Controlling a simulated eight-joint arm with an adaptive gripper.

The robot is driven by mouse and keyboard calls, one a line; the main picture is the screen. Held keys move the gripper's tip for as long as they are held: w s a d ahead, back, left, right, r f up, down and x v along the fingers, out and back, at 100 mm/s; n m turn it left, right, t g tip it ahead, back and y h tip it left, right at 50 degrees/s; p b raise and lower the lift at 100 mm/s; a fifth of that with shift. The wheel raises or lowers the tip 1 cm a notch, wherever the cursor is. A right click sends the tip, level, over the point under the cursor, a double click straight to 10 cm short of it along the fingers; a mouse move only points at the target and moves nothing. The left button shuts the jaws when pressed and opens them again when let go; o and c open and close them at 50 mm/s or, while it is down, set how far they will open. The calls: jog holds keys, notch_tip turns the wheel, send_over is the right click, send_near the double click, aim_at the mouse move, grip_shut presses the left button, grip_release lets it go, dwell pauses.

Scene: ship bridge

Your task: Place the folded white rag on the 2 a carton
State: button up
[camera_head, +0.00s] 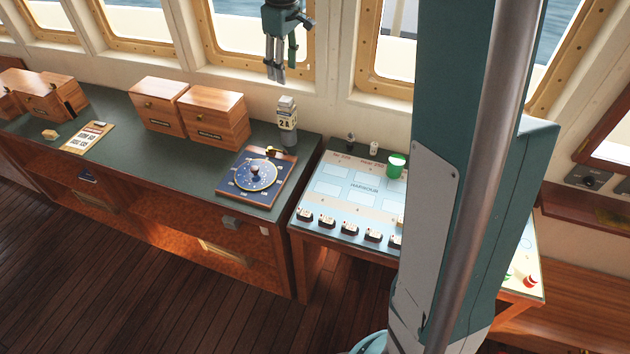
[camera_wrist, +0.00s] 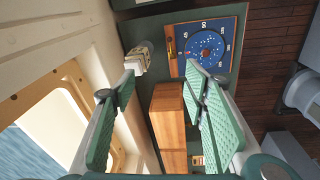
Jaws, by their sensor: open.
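The 2 A carton (camera_head: 287,120), a small upright pale block with a dark "2 A" label, stands at the back right of the green counter. A pale piece shows at its top, but I cannot tell whether this is the folded white rag or part of the carton. I cannot make out the rag for certain elsewhere. My gripper (camera_head: 275,76) hangs empty above and behind the carton, by the window. In the wrist view its fingers (camera_wrist: 160,68) are wide apart, and the carton (camera_wrist: 137,62) shows just past the left fingertip, not between them.
Wooden boxes (camera_head: 212,119) stand left of the carton. A blue dial board (camera_head: 238,188) lies in front of it. A clipboard (camera_head: 88,137) lies further left. The chart table (camera_head: 345,205) at right holds a green cup (camera_head: 396,167) and several small dark blocks. The window wall is close behind.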

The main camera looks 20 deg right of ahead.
jog(key=s+a+m+t, duration=0.2)
jog(key=s+a+m, duration=0.15)
jog(key=s, duration=1.25)
jog(key=s+a+m+t, duration=0.2)
jog(key=s+a, duration=0.2)
jog(key=s, duration=1.2)
jog(key=s+a+f+m+t, duration=0.1)
jog(key=s+f, duration=0.4)
jog(key=s, duration=0.5)
jog(key=shift+a+f+t, duration=0.3)
jog(key=shift+a+f, duration=0.05)
jog(key=shift+a, duration=0.1)
jog(key=shift+m, duration=0.25)
